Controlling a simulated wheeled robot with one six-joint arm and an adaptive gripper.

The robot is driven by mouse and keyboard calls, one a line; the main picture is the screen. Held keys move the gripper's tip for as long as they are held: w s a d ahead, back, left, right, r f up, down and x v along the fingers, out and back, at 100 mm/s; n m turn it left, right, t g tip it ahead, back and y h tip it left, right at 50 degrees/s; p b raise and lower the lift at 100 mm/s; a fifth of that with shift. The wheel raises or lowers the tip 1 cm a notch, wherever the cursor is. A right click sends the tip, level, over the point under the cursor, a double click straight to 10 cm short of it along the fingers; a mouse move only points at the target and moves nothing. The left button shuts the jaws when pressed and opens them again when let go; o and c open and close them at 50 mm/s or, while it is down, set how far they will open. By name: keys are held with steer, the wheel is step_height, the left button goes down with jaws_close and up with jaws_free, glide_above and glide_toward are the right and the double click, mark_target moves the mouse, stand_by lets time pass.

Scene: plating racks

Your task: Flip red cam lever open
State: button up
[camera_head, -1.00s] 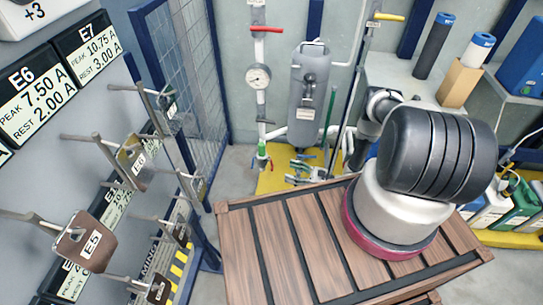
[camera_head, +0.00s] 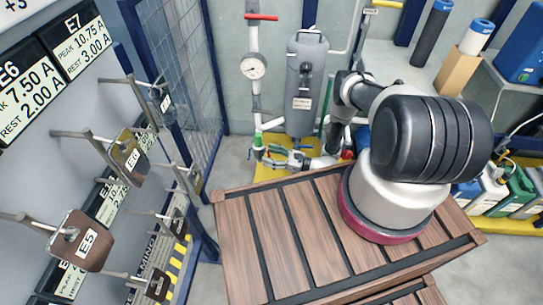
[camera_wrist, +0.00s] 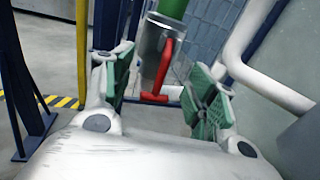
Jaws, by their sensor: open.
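The red cam lever (camera_wrist: 166,66) shows in the wrist view on the side of a grey metal coupling (camera_wrist: 151,46) beneath a green part. It hangs down along the coupling, with a red foot at its lower end. My gripper (camera_wrist: 160,88) is open, with one green-padded finger left of the lever and the other right of it. I see no contact between finger and lever. In the head view my gripper (camera_head: 281,157) is low by the wall, just right of the green fitting (camera_head: 258,142); the lever is too small to make out there.
A white pipe (camera_wrist: 262,88) runs close to the right finger in the wrist view. A grey tank (camera_head: 305,85) and a pressure gauge (camera_head: 254,67) stand above my gripper. A mesh panel (camera_head: 180,75) is to the left. A yellow post (camera_wrist: 82,45) stands left.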

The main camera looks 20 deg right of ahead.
steer(key=c, duration=1)
steer(key=shift+d+r, duration=0.1)
steer(key=shift+s+d+r+n+g+h, duration=0.15)
steer(key=shift+r+g+h, duration=0.1)
steer(key=shift+g+h, duration=0.45)
steer(key=shift+s+d+r+n+g+h, duration=0.1)
steer(key=shift+d+r+n+g+h, duration=0.2)
steer(key=shift+h, duration=0.75)
steer(key=shift+s+d+r+n+g+h, duration=0.1)
steer(key=shift+r+g+h, duration=0.15)
steer(key=shift+g+h, duration=0.5)
steer(key=o, duration=1)
steer(key=shift+w, duration=0.1)
